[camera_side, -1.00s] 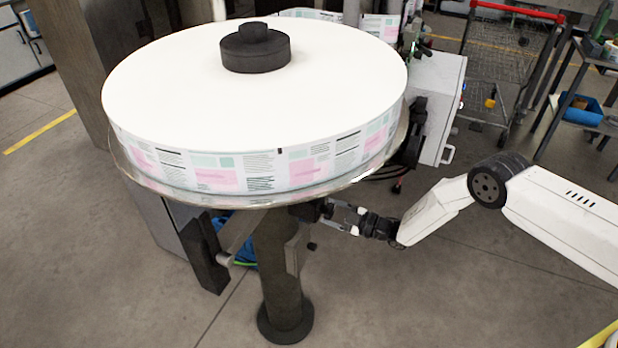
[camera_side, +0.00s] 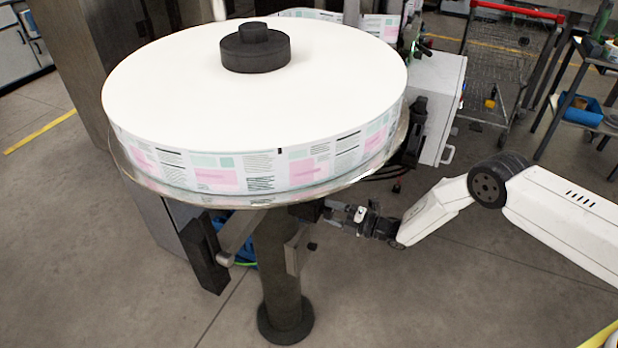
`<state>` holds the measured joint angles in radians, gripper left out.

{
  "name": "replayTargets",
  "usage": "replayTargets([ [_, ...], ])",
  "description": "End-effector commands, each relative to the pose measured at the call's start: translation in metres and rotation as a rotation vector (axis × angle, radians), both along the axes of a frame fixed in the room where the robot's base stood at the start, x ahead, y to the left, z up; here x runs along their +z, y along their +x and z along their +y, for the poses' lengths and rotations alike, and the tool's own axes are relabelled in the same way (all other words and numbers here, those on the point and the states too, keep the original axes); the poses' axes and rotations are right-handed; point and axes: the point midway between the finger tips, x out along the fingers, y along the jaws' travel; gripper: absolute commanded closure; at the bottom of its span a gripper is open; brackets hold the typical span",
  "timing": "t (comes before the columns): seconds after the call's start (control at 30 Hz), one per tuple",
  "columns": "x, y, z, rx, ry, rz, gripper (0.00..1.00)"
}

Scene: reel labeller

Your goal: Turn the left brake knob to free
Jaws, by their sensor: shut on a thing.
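The large label reel (camera_side: 215,90) lies flat on a clear round plate (camera_side: 150,181) on top of a dark post (camera_side: 275,260). Just under the plate's near right edge is a dark brake knob or its housing (camera_side: 307,211), largely hidden by the plate and my fingers. My gripper (camera_side: 334,211) reaches it from the right, roughly level, and is shut on the knob. The knob's markings and exact angle are too small to tell.
A small dark knob (camera_side: 312,246) sits lower, beside the post. A dark bracket (camera_side: 204,254) hangs left of the post. A white box (camera_side: 440,105) stands behind my gripper. The floor in front is clear.

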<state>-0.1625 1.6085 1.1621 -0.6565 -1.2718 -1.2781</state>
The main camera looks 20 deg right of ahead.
Motion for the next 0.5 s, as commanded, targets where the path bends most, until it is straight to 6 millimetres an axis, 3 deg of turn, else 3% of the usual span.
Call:
replayTargets([
  [0.5,0.0005,0.0002,0.0007,0.001,-0.062,-0.064,0.94],
])
